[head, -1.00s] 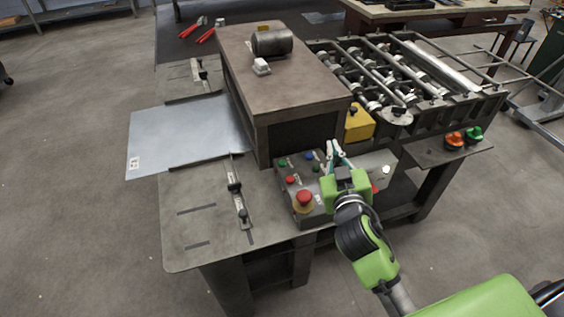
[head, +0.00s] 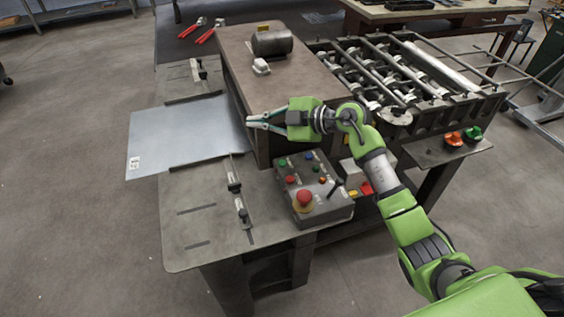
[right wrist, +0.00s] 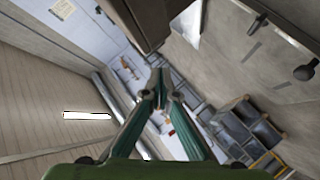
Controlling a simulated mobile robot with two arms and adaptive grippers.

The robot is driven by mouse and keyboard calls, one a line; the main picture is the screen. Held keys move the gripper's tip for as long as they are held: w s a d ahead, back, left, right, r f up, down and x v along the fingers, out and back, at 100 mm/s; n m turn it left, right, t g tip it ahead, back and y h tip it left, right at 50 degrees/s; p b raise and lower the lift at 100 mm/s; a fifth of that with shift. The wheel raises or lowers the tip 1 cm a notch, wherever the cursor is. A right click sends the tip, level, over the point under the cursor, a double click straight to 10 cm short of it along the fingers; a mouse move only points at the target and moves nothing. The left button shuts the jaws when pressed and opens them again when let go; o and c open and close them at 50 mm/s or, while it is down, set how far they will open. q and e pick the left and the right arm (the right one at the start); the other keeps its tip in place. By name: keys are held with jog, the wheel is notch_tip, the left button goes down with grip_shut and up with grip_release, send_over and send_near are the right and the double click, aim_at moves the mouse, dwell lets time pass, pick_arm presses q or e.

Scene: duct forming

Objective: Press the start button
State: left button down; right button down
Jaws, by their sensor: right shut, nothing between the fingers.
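The grey control box (head: 330,209) sits at the front of the machine table. Its sloped top carries a green button (head: 282,163), a second green button (head: 316,168), a blue button (head: 309,156), a small red button (head: 290,179), a large red mushroom button (head: 304,198) on a yellow base and a black lever (head: 335,188). No label on them is legible. My right gripper (head: 251,121) is shut and empty, above and behind the box, pointing left near the brown housing. Its fingertips meet in the right wrist view (right wrist: 159,76). My left gripper is not in view.
The brown machine housing (head: 262,72) stands close by my right gripper. A metal sheet (head: 170,138) lies at left, sticking out past the table edge. A roller unit (head: 400,75) is at right.

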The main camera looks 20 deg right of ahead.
jog(key=d+f+m+g+h, duration=0.1)
jog(key=d+f+g+h, duration=0.1)
jog(key=d+f+h, duration=0.2)
jog(key=d+f, duration=0.1)
jog(key=d, duration=0.2)
jog(key=shift+d+m+g, duration=0.2)
jog(key=shift+m+g, duration=0.2)
jog(key=shift+f, duration=0.1)
jog(key=b, duration=0.7)
send_over(284, 164)
notch_tip(284, 164, down, 6)
jog(key=shift+w+f, duration=0.15)
jog(key=shift+f, duration=0.05)
jog(key=shift+d+f+b, duration=0.1)
jog(key=shift+f+b, duration=0.2)
jog(key=shift+f, duration=0.75)
jog(key=shift+f, duration=0.1)
jog(key=shift+f, duration=0.3)
